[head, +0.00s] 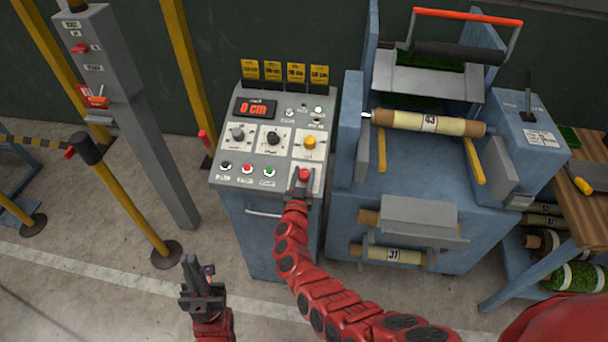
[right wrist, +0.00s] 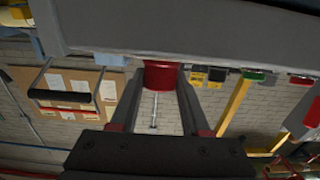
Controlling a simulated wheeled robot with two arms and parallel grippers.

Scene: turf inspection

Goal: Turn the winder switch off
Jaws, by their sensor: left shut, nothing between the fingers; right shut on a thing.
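The grey control panel (head: 225,160) stands left of the blue winding machine, with a red "0 cm" display (head: 256,108). A red knob (head: 304,174) sits at its lower right corner; its label is hidden or too small to read, so I cannot confirm it is the winder switch. My right gripper (head: 300,185) is shut on this red knob. In the right wrist view the red knob (right wrist: 160,74) shows between the fingers of my right gripper (right wrist: 157,100), against the panel. My left gripper (head: 197,272) is shut and empty, low in front of the panel cabinet.
A yellow knob (head: 309,142), a black knob (head: 273,137) and small push buttons (head: 247,169) are close by on the panel. A yellow post (head: 135,205) and a grey switch post (head: 150,150) stand left.

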